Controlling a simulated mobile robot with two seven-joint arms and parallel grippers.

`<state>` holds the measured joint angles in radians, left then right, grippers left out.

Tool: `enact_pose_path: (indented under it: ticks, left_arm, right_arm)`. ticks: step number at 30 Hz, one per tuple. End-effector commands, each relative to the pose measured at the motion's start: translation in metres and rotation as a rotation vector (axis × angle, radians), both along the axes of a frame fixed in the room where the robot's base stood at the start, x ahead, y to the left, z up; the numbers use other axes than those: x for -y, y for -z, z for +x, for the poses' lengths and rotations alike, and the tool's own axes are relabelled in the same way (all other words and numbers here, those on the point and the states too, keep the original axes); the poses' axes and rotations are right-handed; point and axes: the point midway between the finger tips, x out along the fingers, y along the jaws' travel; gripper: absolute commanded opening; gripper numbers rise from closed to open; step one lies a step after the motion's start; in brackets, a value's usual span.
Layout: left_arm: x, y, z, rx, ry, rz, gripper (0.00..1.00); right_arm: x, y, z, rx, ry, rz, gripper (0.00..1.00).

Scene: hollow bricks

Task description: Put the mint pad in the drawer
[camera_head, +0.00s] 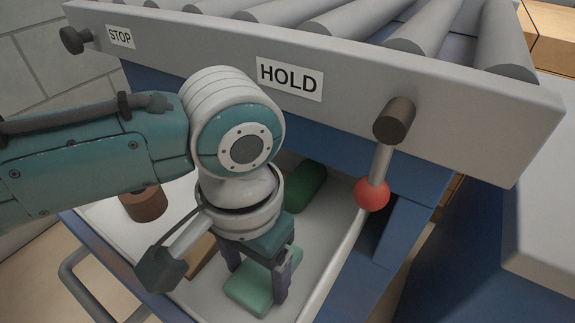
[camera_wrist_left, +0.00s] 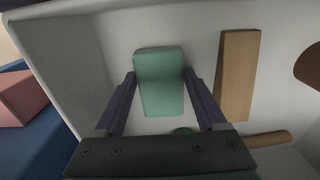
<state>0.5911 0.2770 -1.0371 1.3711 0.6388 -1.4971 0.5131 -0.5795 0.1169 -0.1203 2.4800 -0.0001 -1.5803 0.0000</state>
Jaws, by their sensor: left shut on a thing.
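The mint pad (camera_head: 250,290) is a pale green rounded block inside the open drawer (camera_head: 325,235), which has a white interior. It also shows in the left wrist view (camera_wrist_left: 160,85). My left gripper (camera_head: 257,277) points down into the drawer and is shut on the mint pad, one finger at each side. The pad is low, close to the drawer floor; I cannot tell whether it touches it. My right gripper is not in view.
A roller conveyor with a HOLD label (camera_head: 289,79) and a red-knobbed lever (camera_head: 371,194) overhangs the drawer's back. A pink block (camera_wrist_left: 22,97) lies outside the drawer.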

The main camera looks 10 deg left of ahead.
Motion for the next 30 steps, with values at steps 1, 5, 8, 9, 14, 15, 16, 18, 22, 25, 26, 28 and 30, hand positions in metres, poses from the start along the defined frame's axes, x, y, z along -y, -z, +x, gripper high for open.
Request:
enact_pose_path:
  ticks: [1,5,8,9,14,15,16,18,22,25,26,28,30]
  left_arm:
    - [0.000,-0.001,0.000,0.000,0.000,0.000,0.29]
    - [0.000,0.002,0.000,-0.001,0.000,0.000,0.29]
    - [0.000,0.002,0.000,0.000,0.000,0.000,0.80]
    - [0.000,0.002,0.000,0.000,0.000,0.000,0.85]
    - [0.000,0.002,0.000,0.000,0.000,0.001,1.00]
    - [0.000,0.002,0.000,0.000,0.000,0.001,1.00]
    - [0.000,0.002,0.000,0.000,0.000,0.001,1.00]
    - [0.000,0.002,0.000,0.000,0.000,0.001,1.00]
    - [0.000,-0.002,0.000,0.001,0.000,0.001,1.00]
    - [0.000,-0.017,0.000,0.000,0.000,0.000,1.00]
    - [0.000,-0.023,0.000,0.001,0.000,0.000,1.00]
    - [0.000,-0.039,0.000,0.001,0.001,0.000,1.00]
    - [0.000,-0.057,0.001,0.001,0.001,-0.001,1.00]
  right_arm:
    - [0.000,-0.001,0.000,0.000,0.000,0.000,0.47]
    - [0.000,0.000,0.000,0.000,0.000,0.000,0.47]
    - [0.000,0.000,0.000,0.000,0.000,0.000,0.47]
    - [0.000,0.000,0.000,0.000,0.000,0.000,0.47]
    - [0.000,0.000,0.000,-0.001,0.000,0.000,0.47]
    - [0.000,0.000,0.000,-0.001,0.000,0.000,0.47]
    - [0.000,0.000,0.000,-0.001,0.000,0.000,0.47]
    - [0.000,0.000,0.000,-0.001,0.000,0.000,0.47]
    - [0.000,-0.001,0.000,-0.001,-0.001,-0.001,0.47]
    - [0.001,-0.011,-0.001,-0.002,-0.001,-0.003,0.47]
    - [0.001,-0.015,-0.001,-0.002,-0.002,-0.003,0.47]
    - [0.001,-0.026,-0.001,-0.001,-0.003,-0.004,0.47]
    - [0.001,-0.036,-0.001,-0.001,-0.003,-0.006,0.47]
